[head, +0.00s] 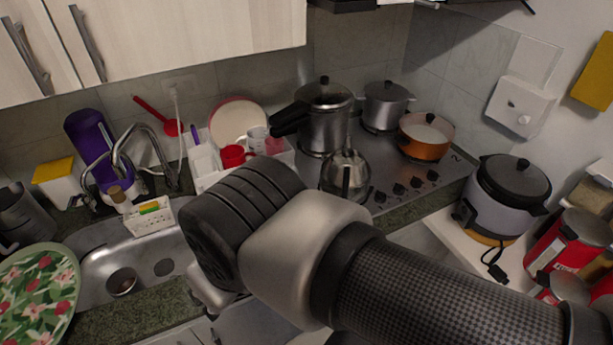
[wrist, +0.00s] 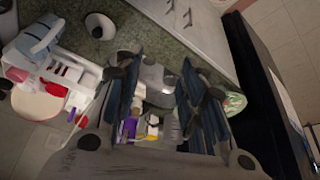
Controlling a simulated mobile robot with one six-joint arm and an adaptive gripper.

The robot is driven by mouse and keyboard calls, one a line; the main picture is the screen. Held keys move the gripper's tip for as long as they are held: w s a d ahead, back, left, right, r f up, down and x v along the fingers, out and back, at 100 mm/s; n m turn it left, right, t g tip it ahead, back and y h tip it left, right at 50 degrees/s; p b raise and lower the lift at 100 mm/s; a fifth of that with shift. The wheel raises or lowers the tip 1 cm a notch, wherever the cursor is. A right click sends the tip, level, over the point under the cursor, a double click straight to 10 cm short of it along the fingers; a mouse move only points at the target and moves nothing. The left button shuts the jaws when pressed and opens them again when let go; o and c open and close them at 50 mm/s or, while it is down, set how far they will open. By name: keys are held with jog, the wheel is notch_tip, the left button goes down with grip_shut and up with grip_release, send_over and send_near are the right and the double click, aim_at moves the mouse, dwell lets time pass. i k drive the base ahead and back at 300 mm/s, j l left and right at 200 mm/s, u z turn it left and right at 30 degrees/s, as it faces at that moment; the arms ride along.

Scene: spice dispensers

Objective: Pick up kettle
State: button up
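In the head view, a shiny metal kettle (head: 345,172) with a dark knob stands on the near left part of the cooktop (head: 425,193), in front of a tall pressure cooker. In the head view my wrist hides most of the gripper. I cannot pick out the kettle with certainty in the wrist view.
The pressure cooker (head: 326,125), a pot (head: 385,107) and a copper-coloured pan (head: 425,146) stand close behind the kettle. A white dish rack (head: 205,160) with red cups is to its left. A rice cooker (head: 505,195) stands right, and the sink (head: 150,268) is left.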

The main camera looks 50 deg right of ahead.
aim_at(346, 174)
jog(key=z, duration=1.85)
jog(key=i+j+u, duration=0.1)
jog(key=u, duration=0.35)
jog(key=i+u, duration=0.4)
jog(key=k+l, duration=0.05)
jog(key=k, duration=0.05)
